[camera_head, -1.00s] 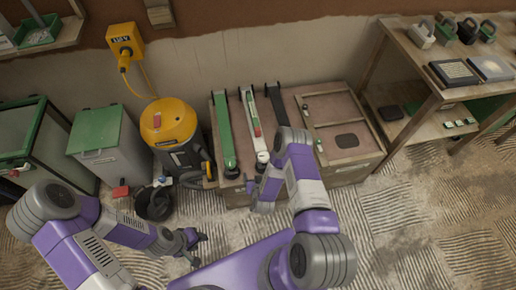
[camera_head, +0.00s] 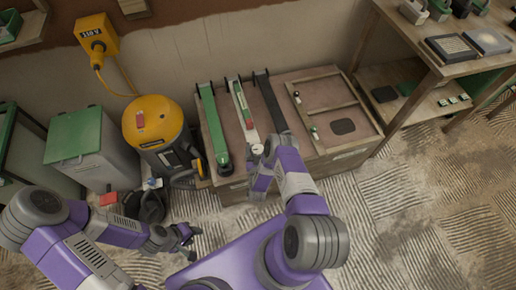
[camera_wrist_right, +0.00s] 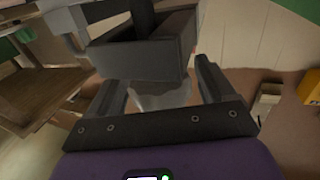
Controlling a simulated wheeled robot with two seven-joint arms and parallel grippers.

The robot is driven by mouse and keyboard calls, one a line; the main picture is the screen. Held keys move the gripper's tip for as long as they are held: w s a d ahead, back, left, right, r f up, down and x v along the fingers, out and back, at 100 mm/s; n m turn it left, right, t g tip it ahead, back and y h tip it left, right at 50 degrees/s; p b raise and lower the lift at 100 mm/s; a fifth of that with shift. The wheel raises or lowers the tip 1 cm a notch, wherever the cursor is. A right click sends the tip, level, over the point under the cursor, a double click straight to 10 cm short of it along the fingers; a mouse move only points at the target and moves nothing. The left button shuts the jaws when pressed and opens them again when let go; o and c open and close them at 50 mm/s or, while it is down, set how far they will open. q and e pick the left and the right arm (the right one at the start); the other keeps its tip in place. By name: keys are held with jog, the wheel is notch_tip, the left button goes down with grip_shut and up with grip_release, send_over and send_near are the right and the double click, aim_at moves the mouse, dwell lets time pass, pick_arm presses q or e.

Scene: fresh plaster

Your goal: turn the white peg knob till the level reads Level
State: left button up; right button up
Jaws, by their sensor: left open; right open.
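A white bar (camera_head: 244,110) lies on the low wooden bench, between a green bar (camera_head: 213,125) and a black bar (camera_head: 268,100). A red and green piece lies on the white bar; no reading is legible. The round white knob (camera_head: 257,149) is at the bar's near end. My right gripper (camera_head: 258,175) is open close by the knob; I cannot tell whether they touch. In the right wrist view a pale shape (camera_wrist_right: 163,94) shows between the open fingers, partly hidden by a dark grey block (camera_wrist_right: 140,50). My left gripper (camera_head: 187,236) is open and empty over the floor.
A wooden frame (camera_head: 352,90) lies on the bench's right part. A yellow vacuum (camera_head: 158,118) stands left of the bench, beside a green-lidded bin (camera_head: 74,135). A wooden shelf table (camera_head: 440,75) stands at the right. Textured floor at the right is clear.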

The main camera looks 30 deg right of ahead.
jog(key=shift+w+d, duration=0.3)
jog(key=shift+w, duration=0.15)
jog(key=shift+c, duration=0.5)
jog(key=c, duration=0.9)
jog(key=shift+o, duration=0.2)
